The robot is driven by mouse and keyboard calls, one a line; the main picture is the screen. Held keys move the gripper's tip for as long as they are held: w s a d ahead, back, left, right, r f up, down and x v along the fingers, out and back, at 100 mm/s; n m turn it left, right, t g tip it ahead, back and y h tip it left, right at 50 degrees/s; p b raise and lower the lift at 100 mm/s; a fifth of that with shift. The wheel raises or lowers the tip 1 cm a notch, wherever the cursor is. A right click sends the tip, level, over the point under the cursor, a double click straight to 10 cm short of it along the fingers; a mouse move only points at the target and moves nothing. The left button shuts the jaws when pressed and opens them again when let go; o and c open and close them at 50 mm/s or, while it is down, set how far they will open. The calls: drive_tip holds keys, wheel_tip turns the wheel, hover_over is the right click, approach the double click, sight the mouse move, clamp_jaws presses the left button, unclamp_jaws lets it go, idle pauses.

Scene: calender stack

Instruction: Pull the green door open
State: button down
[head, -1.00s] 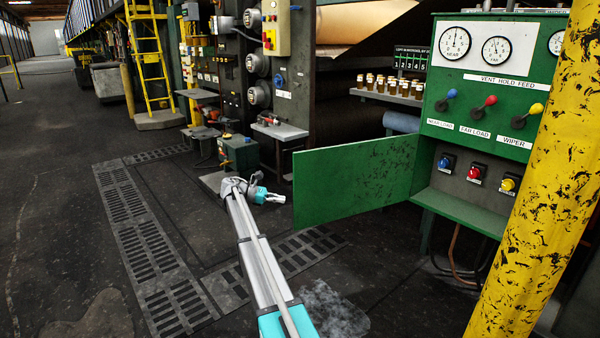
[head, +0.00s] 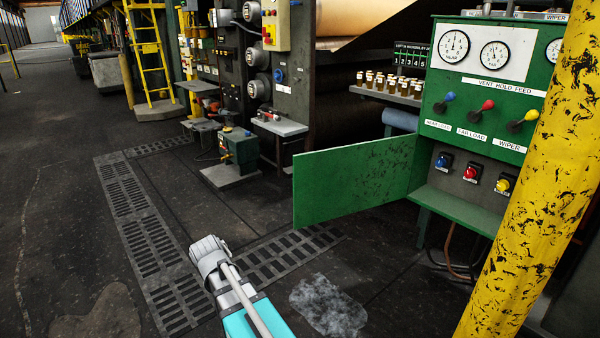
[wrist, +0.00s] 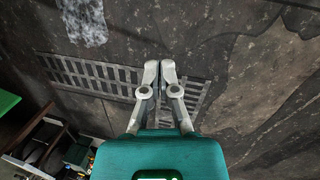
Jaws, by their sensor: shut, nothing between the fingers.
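The green door (head: 352,182) stands swung out to the left from the green control cabinet (head: 478,120), wide open. Its lower compartment is uncovered and shows blue, red and yellow buttons. My gripper (wrist: 161,68) shows in the wrist view with its two fingers together and nothing between them, above the dark floor. In the head view my arm is low, left of and below the door, and the fingers do not show there. The wrist view shows a green edge (wrist: 7,102) at far left, probably the door, apart from the gripper.
A yellow post (head: 525,170) stands close in front of the cabinet's right side. A shelf of small bottles (head: 390,92) is behind the door. Floor at left, with grates (head: 150,250), is clear.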

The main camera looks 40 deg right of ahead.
drive_tip(key=s+a+m+y+p, duration=0.1)
drive_tip(key=s+a+m+y, duration=0.1)
drive_tip(key=s+a, duration=0.4)
drive_tip(key=w+d+r+n+t+y, duration=0.1)
drive_tip(key=w+d+r+t+y, duration=0.1)
drive_tip(key=w+d+t+y, duration=0.3)
drive_tip(key=w+d+r+n+t, duration=0.1)
drive_tip(key=w+d+r+t, duration=0.15)
drive_tip(key=w, duration=0.35)
drive_tip(key=m+t+h+b, duration=0.1)
drive_tip(key=m+t+h, duration=0.4)
drive_tip(key=t+h, duration=0.5)
approach(299, 174)
drive_tip(key=s+y, duration=0.1)
drive_tip(key=s, duration=0.3)
drive_tip(key=shift+s+a+f+t, duration=0.1)
drive_tip(key=shift+s+f+t, duration=0.15)
drive_tip(key=shift+t, duration=0.1)
drive_tip(key=shift+w, duration=0.15)
drive_tip(key=x, duration=1.3)
drive_tip(key=shift+w, duration=0.35)
